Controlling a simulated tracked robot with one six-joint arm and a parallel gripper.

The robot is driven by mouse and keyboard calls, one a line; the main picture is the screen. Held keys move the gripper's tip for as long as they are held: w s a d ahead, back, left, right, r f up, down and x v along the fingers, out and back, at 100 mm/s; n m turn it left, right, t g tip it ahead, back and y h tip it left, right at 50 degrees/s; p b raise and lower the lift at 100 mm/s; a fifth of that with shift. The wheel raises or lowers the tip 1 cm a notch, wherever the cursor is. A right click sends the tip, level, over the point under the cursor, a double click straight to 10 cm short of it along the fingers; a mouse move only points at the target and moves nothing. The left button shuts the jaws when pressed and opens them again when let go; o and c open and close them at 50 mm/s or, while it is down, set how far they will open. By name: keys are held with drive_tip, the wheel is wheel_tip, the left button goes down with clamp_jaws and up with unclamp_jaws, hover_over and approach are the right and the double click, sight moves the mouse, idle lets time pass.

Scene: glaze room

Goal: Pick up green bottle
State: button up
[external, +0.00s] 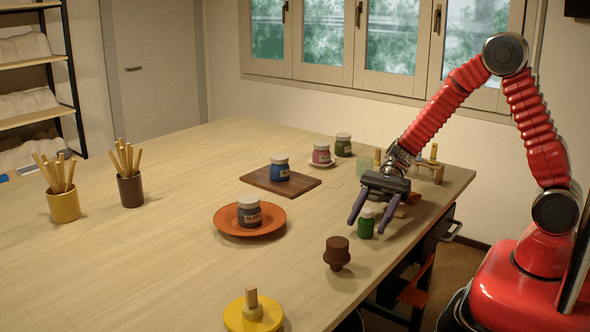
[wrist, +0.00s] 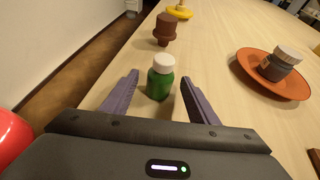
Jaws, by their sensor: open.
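A small green bottle (external: 366,224) with a white cap stands upright on the table near its right edge. In the wrist view the green bottle (wrist: 160,78) is centred just beyond and between the two finger tips. My gripper (external: 371,224) is open and empty, with its purple fingers spread toward the bottle. The gripper also shows in the wrist view (wrist: 160,82), one finger on each side of the bottle's line. No contact between fingers and bottle is visible.
A brown knobbed object (external: 337,253) stands close to the bottle. An orange plate (external: 283,229) holds a dark jar (external: 249,212). A wooden board (external: 259,184) bears a blue jar (external: 279,170). A yellow round object (external: 240,318) stands at the front. The table's left middle is clear.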

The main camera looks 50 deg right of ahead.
drive_tip(key=shift+c, duration=0.6)
drive_tip(key=c, duration=1)
drive_tip(key=shift+r, duration=5.05)
